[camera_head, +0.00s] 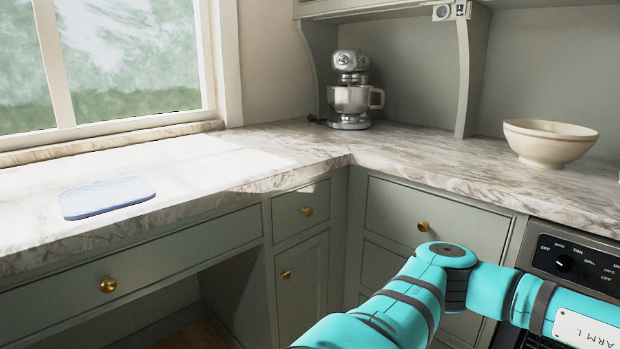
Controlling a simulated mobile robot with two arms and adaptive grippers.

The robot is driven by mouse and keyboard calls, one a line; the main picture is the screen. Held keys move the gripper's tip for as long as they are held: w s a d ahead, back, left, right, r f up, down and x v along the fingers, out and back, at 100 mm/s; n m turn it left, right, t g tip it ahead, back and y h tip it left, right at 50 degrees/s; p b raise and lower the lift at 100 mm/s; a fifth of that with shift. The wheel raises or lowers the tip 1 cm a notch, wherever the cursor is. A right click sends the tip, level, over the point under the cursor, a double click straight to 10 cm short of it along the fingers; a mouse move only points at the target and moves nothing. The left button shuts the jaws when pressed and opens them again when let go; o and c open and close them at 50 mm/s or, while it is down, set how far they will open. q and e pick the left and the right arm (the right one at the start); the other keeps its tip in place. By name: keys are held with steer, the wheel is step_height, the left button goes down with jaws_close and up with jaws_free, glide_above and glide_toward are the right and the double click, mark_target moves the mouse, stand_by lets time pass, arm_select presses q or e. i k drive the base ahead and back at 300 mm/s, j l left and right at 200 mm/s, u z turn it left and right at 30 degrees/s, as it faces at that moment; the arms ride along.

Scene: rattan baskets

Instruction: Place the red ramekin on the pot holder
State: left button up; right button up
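A flat blue pad with rounded corners, which looks like the pot holder (107,197), lies on the marble countertop at the left, below the window. Its top is bare. No red ramekin shows in the head view. A teal link of one of my arms crosses the lower right, but neither gripper is in the picture, so what they hold cannot be seen.
The marble counter (215,160) is clear around the pad. A silver stand mixer (350,98) stands in the back corner. A cream bowl (549,146) sits on the right counter, above drawers and an oven panel (578,262). My arm link hides part of the cabinets.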

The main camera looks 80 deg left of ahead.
mark_target(105, 191)
steer(key=k+l+u, duration=0.25)
steer(key=u, duration=0.15)
steer(key=k+u, duration=0.45)
